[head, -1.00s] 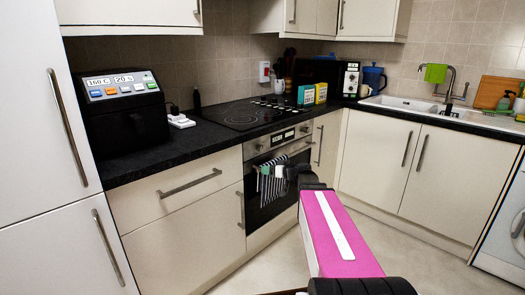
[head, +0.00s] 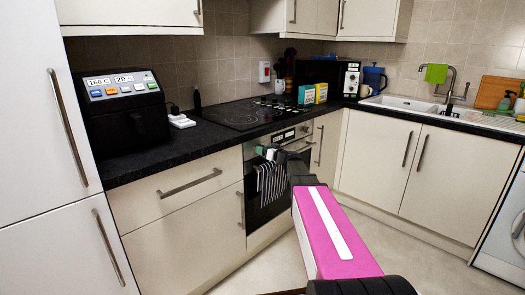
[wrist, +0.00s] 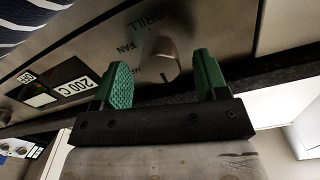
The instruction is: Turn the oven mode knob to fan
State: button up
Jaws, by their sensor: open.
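The oven mode knob (wrist: 158,52) is a round silver knob on the oven's control panel (wrist: 75,68) in the wrist view. The words GRILL and FAN and a third, partly hidden label stand around it. I cannot tell for sure which label it points at. My gripper (wrist: 162,72) is open, with one green finger on each side of the knob in the picture. No contact is clear. In the head view my gripper (head: 267,153) is at the panel of the oven (head: 268,207), and the knob is hidden there.
A display (wrist: 65,88) reading 200 C is on the panel. A striped towel (head: 271,182) hangs on the oven door below my gripper. The black hob (head: 240,115) and worktop (head: 150,160) are above. Open floor (head: 425,245) lies to the right.

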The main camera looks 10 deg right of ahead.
jog(key=shift+w+a, duration=0.4)
jog(key=shift+w, duration=0.15)
jog(key=c, duration=0.9)
